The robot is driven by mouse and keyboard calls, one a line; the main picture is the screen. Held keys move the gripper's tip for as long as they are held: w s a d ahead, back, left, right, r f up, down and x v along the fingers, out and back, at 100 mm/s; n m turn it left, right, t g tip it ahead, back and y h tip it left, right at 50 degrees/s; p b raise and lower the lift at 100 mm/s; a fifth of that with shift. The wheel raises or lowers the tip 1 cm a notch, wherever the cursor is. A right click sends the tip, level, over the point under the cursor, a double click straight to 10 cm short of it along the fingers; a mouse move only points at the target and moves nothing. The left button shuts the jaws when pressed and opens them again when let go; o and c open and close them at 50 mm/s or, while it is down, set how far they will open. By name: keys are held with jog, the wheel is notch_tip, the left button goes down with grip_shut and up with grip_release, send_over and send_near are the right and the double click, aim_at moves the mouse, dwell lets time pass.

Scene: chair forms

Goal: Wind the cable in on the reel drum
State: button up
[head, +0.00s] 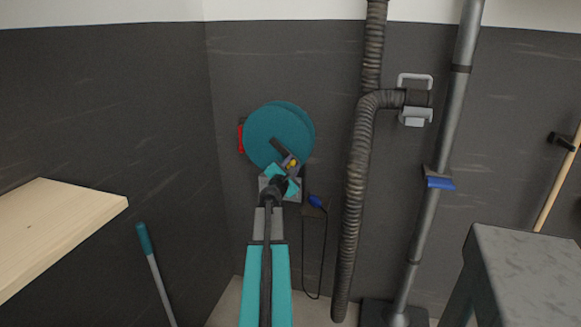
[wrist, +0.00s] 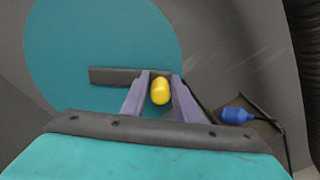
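The reel drum (head: 266,137) is a large teal disc on the dark wall, left of the middle in the head view; it also fills the upper left of the wrist view (wrist: 75,45). A dark crank bar (wrist: 112,76) lies across its face and carries a yellow knob (wrist: 160,90).
A ribbed hose (head: 357,180) and a grey pipe (head: 440,150) run down the wall to the right. A wooden shelf (head: 60,225) juts in at left, above a teal-handled pole (head: 145,240). A grey bench (head: 525,260) stands at lower right.

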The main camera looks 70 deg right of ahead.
jog(key=r, duration=0.1)
jog(key=s+r+p, duration=0.1)
jog(key=r+p, duration=0.1)
jog(key=shift+s+r, duration=0.35)
jog(key=shift+s, duration=0.05)
jog(key=shift+f, duration=0.1)
jog(key=o, duration=0.7)
jog(key=shift+o, duration=0.2)
jog(key=a, duration=1)
jog(key=shift+s+b, duration=0.3)
